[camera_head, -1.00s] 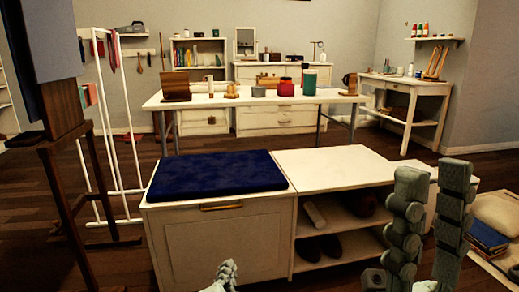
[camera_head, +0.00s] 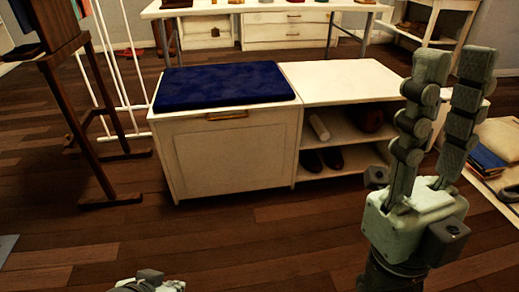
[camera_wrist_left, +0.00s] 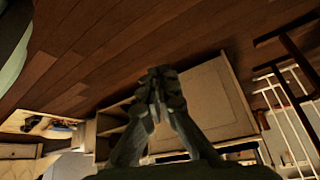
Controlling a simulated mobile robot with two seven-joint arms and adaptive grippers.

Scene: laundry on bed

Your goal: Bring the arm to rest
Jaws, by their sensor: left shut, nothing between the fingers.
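My left gripper (camera_head: 150,282) barely shows at the bottom edge of the head view, its fingers mostly out of frame. In the left wrist view its two fingers (camera_wrist_left: 160,85) meet at the tips, shut with nothing between them. My right gripper (camera_head: 454,64) stands upright at the right of the head view. Its two fingers are spread apart and empty, in front of the bench's right end. Both grippers appear clear of the furniture.
A white storage bench (camera_head: 226,155) with a blue cushion (camera_head: 222,85) and shoes (camera_head: 322,160) on its shelf stands ahead. A dark wooden easel (camera_head: 92,130) and white rack (camera_head: 115,60) are left. Folded cloths (camera_head: 487,158) lie right. The wooden floor (camera_head: 250,235) before the bench is open.

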